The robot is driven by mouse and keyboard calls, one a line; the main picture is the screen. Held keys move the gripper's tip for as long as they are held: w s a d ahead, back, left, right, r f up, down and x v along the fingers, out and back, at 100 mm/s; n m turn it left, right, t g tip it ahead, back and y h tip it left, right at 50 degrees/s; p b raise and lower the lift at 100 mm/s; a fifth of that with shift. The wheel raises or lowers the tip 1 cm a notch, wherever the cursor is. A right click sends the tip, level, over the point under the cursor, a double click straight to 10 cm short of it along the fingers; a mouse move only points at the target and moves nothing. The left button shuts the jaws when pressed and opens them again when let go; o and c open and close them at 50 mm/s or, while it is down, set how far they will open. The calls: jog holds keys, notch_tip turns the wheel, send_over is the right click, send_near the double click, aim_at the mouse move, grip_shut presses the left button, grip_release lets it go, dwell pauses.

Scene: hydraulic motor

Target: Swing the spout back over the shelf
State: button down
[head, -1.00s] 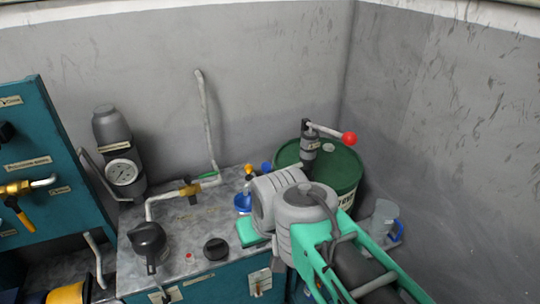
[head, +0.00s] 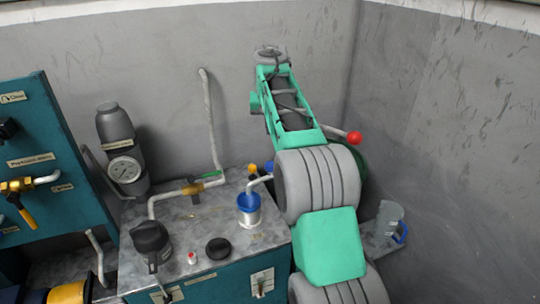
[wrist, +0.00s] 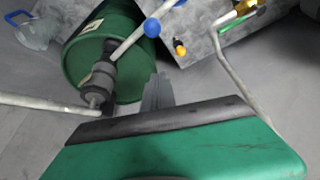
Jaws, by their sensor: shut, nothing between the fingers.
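The spout is a thin pale pipe (head: 258,182) in the head view. Its bent end points down over a blue-rimmed cup (head: 249,203) on the bench. In the wrist view the spout (wrist: 137,38) runs from the grey pump (wrist: 97,80) on the green drum (wrist: 82,45) toward the top edge. The shelf (head: 368,243), right of my arm, holds a clear jug (head: 390,222). My gripper (wrist: 158,92) shows in the wrist view, shut and empty, apart from the spout. My arm hides the pump and most of the drum in the head view.
The pump lever's red knob (head: 354,137) sticks out right of my arm. Blue (wrist: 151,27) and orange (wrist: 180,48) knobs stand near the spout. A tall bent pipe (head: 210,120) rises from the bench by the wall.

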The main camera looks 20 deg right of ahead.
notch_tip(320, 180, down, 10)
jog(key=p, duration=0.2)
jog(key=shift+s+a+p, duration=0.15)
jog(key=shift+s+p, duration=0.1)
jog(key=shift+p, duration=0.05)
jog(key=shift+a+f, duration=0.1)
jog(key=shift+f, duration=0.05)
dwell(0.4)
